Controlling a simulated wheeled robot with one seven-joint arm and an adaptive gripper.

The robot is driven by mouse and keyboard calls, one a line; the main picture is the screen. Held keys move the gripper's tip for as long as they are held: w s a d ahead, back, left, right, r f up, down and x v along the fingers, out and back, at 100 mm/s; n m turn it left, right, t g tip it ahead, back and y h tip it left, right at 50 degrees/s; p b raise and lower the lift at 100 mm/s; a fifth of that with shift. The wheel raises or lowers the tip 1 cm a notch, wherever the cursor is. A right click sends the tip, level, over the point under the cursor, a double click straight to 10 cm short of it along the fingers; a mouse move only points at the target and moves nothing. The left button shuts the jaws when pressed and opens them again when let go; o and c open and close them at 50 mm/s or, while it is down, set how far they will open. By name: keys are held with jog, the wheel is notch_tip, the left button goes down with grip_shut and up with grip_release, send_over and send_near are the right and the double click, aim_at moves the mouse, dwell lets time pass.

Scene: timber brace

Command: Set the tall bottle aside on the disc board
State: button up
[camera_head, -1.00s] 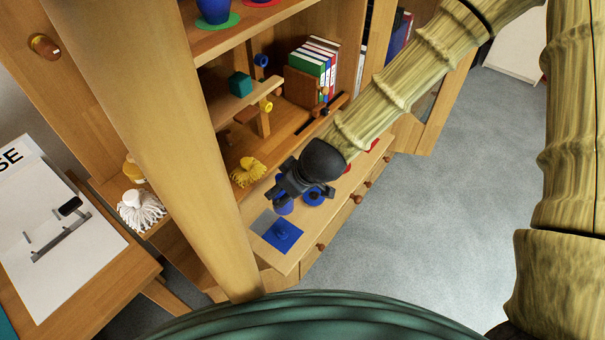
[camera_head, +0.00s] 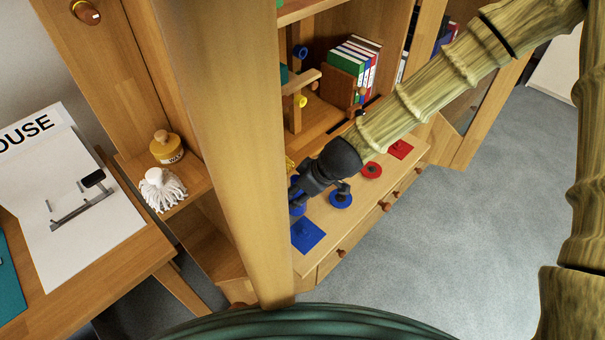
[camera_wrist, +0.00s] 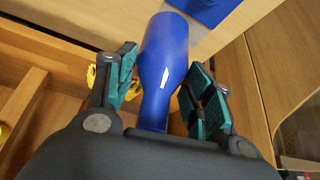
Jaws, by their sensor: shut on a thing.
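My gripper (camera_head: 318,190) is shut on a blue bottle (camera_wrist: 165,60) in the wrist view, its fingers on either side of the narrower part. The wide end points away from my wrist. In the head view the bottle (camera_head: 297,208) is mostly hidden by my gripper, over the ledge at the cabinet's front. The pale wooden ledge (camera_head: 335,226) carries a blue square plate (camera_head: 306,235), a blue disc (camera_head: 341,201), a red disc (camera_head: 371,170) and a red square (camera_head: 400,150). I cannot tell whether this ledge is the disc board.
A thick wooden post (camera_head: 225,150) stands left of my gripper and hides part of the cabinet. Several books (camera_head: 357,62) stand on a shelf behind my arm. A white mop-like brush (camera_head: 160,190) and a yellow jar (camera_head: 166,148) sit on a side shelf.

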jog(key=w+f, duration=0.1)
jog(key=w, duration=0.1)
jog(key=w+f+b, duration=0.1)
jog(key=w+f, duration=0.1)
jog(key=w, duration=0.1)
jog(key=w+f+b, duration=0.1)
jog(key=w, duration=0.2)
jog(key=shift+w+d+f, duration=0.1)
jog(key=shift+w+f, duration=0.05)
jog(key=shift+w, duration=0.05)
jog(key=shift+f, duration=0.1)
dwell(0.5)
jog(key=o, duration=1.1)
jog(key=shift+o, duration=0.2)
jog(key=p+v, duration=0.1)
jog(key=v, duration=1.1)
jog(key=shift+p, duration=0.4)
